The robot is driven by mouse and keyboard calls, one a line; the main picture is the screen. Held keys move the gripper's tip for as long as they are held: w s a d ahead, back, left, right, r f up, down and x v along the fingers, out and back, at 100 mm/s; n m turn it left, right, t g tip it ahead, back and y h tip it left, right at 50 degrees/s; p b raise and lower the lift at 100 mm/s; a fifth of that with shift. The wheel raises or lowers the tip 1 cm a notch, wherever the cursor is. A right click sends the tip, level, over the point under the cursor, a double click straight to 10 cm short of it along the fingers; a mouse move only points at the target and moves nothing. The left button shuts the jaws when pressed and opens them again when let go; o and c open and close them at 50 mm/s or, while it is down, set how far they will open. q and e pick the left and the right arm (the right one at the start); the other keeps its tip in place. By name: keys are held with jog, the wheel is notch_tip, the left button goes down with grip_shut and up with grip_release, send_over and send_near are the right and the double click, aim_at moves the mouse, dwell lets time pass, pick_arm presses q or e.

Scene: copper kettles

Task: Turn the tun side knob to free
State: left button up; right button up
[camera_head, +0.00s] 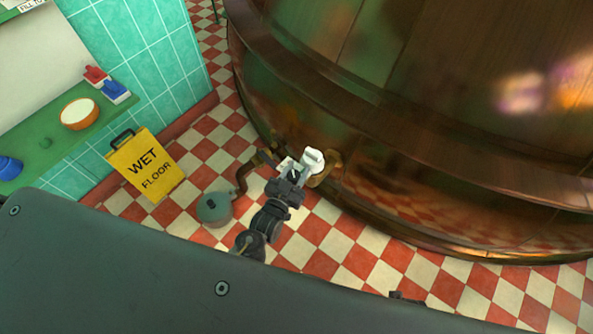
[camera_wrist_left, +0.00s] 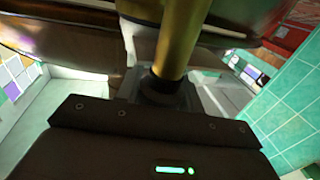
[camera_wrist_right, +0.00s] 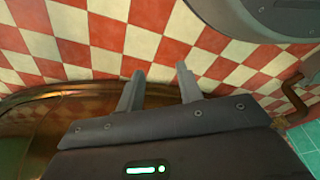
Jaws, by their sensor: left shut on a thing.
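The copper tun (camera_head: 440,110) fills the right of the head view. A brass fitting (camera_head: 332,164) sticks out low on its side. My left gripper (camera_head: 300,164) is at this fitting, shut on the side knob. The fingers cover most of the knob in the head view, so its setting cannot be read. In the left wrist view a brass shaft (camera_wrist_left: 182,40) runs up from a dark collar (camera_wrist_left: 160,86) at the gripper's jaws. My right gripper (camera_wrist_right: 158,88) shows in its own wrist view with its two fingers apart and nothing between them.
A yellow wet floor sign (camera_head: 146,165) stands left, beside a tiled wall. A grey-green round vessel (camera_head: 214,208) and a bent brass pipe (camera_head: 247,174) lie close left of my left gripper. A green shelf (camera_head: 60,135) holds a bowl (camera_head: 80,114). Checkered floor (camera_head: 350,260) is open in front.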

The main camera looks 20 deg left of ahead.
pick_arm(q)
jog(key=o, duration=0.7)
jog(key=s, duration=0.3)
jog(key=s+a, duration=0.1)
jog(key=s, duration=0.3)
jog(key=s+a, duration=0.1)
jog(key=s, duration=0.2)
jog(key=shift+s, duration=0.3)
pick_arm(e)
jog(key=shift+s+d+f, duration=0.2)
jog(key=shift+s+f, duration=0.05)
jog(key=shift+f, duration=0.15)
